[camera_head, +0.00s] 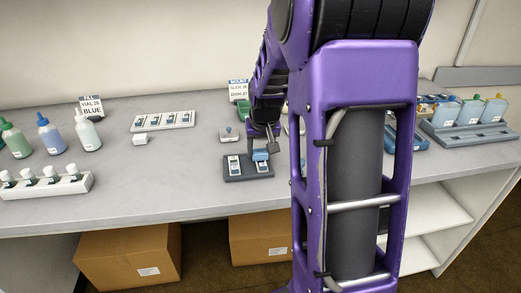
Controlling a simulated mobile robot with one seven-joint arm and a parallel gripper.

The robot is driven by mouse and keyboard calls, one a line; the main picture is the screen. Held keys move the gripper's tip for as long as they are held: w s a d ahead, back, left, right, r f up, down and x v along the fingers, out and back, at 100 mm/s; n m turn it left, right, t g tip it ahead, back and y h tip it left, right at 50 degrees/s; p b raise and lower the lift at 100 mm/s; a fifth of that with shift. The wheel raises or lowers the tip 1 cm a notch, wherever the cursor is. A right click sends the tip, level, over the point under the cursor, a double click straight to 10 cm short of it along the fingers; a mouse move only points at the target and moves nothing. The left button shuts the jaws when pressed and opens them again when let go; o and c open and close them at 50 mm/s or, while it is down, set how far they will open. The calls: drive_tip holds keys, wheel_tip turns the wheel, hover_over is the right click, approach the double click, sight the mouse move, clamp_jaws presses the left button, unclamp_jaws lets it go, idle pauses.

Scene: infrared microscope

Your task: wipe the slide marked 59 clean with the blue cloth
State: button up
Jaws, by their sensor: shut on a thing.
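A dark slide tray (247,177) lies on the bench near the middle. It bears two pale slides, a left one (234,165) and a right one (262,168). Their markings are too small to read, so I cannot tell which is 59. My gripper (261,147) points down over the right slide and is shut on the small blue cloth (260,155). The cloth is at the far end of the right slide; I cannot tell whether it touches it. My purple arm hides the bench to the right.
A white rack with several slides (163,121) lies at the back left. Bottles (52,136) and a white vial rack (45,187) stand at left. A small pale block (229,134) sits behind the tray. A blue-grey bottle rack (468,133) is at right. Bench is clear left of the tray.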

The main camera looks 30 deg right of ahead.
drive_tip(key=shift+w, duration=0.15)
drive_tip(key=shift+s+a, duration=0.25)
drive_tip(key=shift+s, duration=0.8)
drive_tip(key=shift+w, duration=0.1)
drive_tip(key=shift+w+d+f, duration=0.1)
drive_tip(key=shift+w+d, duration=0.05)
drive_tip(key=shift+w, duration=0.35)
drive_tip(key=shift+w+d, duration=0.15)
drive_tip(key=shift+w, duration=0.35)
drive_tip(key=shift+s, duration=0.15)
